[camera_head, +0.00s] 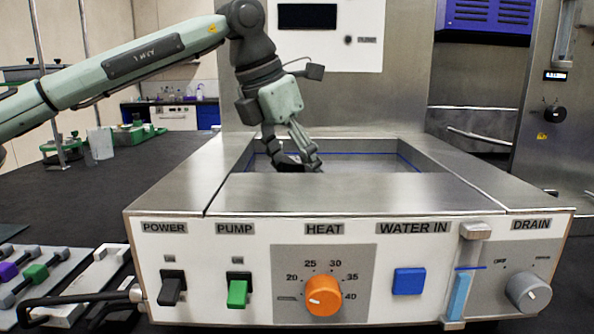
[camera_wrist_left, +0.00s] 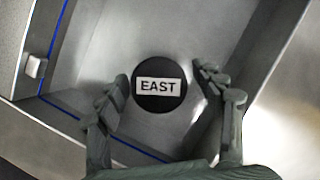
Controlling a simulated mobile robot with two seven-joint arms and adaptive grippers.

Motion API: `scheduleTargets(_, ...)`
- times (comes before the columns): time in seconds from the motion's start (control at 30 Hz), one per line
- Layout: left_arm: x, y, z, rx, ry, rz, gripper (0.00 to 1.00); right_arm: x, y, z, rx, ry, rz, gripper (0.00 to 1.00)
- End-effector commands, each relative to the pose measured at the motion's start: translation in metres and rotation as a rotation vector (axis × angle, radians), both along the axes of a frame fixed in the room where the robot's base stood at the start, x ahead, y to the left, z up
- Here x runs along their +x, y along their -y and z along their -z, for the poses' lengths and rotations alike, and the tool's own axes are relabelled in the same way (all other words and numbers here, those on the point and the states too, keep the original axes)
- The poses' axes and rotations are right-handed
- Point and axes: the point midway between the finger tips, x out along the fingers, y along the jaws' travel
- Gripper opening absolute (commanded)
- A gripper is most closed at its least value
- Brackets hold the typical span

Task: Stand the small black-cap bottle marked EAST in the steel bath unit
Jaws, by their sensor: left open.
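The black cap of the bottle marked EAST (camera_wrist_left: 158,84) shows from above in the left wrist view, inside the steel bath unit (camera_head: 320,194). Its body is hidden under the cap, and the bottle stands upright as far as I can tell. My left gripper (camera_head: 296,164) reaches down into the basin in the head view. In the left wrist view its two fingers (camera_wrist_left: 165,92) are spread on either side of the cap, with a gap visible on each side. The bath's front wall hides the basin floor in the head view. My right gripper is not in view.
The bath's front panel carries an orange heat knob (camera_head: 323,295), a green pump switch (camera_head: 238,290) and a blue water button (camera_head: 408,281). A bent black handle (camera_head: 75,299) and small coloured clamps (camera_head: 36,272) lie at left. The dark bench (camera_head: 60,205) is mostly clear behind them.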

Motion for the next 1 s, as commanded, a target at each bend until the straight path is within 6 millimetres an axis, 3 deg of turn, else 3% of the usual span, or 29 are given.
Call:
scheduleTargets(0.2, -0.007, -0.01, -0.033, -0.002, 0.004, -0.002, 0.68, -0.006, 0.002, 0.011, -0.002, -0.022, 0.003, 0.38)
scheduleTargets(0.4, -0.017, -0.023, -0.074, -0.001, 0.004, 0.0, 0.68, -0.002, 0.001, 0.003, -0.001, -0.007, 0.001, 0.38)
scheduleTargets(0.6, -0.025, -0.033, -0.102, -0.001, 0.001, 0.0, 0.68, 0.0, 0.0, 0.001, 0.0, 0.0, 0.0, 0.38)
scheduleTargets(1.0, -0.028, -0.036, -0.112, 0.001, 0.0, 0.001, 0.68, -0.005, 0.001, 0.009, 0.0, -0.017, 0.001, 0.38)
